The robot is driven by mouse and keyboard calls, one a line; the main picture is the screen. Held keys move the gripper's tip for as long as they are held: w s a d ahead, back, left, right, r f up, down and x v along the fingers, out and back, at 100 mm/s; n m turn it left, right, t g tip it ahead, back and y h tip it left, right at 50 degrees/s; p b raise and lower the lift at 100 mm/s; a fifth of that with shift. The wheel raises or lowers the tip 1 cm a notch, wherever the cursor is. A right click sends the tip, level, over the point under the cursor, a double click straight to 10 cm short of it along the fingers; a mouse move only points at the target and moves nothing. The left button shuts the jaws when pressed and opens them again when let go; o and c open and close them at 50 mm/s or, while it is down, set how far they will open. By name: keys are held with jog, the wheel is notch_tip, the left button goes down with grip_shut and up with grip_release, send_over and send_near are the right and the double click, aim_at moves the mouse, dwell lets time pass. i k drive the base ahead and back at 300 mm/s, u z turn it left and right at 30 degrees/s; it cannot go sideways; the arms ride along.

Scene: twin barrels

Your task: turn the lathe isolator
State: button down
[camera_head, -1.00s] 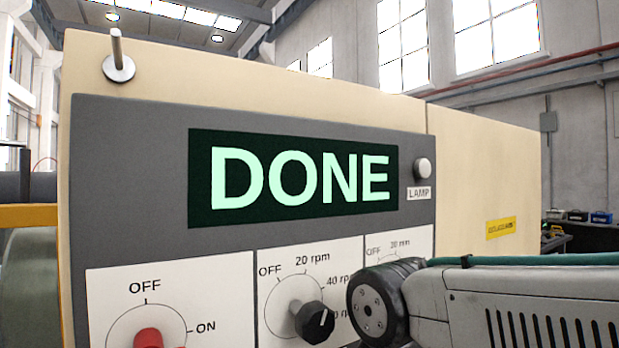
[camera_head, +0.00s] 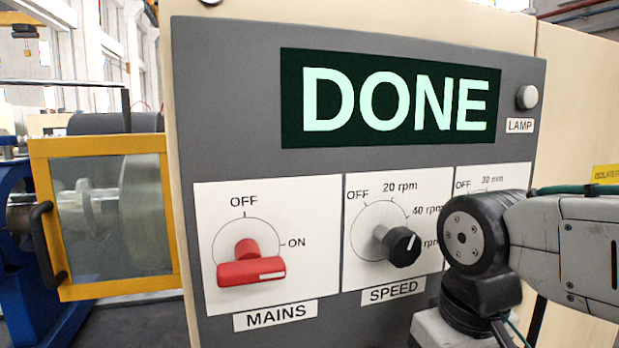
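A red rotary handle (camera_head: 250,264) sits on the white plate labelled MAINS, in the lower left of the grey control panel (camera_head: 230,110). Its dial is marked OFF at the top and ON at the right. The handle lies nearly level, and its white-marked end points right, toward the ON side. No switch on the panel is legibly labelled isolator. A yellow label (camera_head: 606,174) on the cabinet at the right edge is cut off and hard to read. My arm crosses the lower right and covers part of the panel there. My gripper is not in view.
A green display (camera_head: 390,100) reads DONE, with a lamp (camera_head: 527,97) at its right. A black SPEED knob (camera_head: 402,247) points between 40 rpm and the mark below. A yellow-framed guard door (camera_head: 105,215) with a black handle stands left of the cabinet. Space before the MAINS handle looks clear.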

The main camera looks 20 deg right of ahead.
aim_at(249, 268)
jog(key=z, duration=3.05)
jog(key=k, duration=2.55)
jog(key=u, duration=2.3)
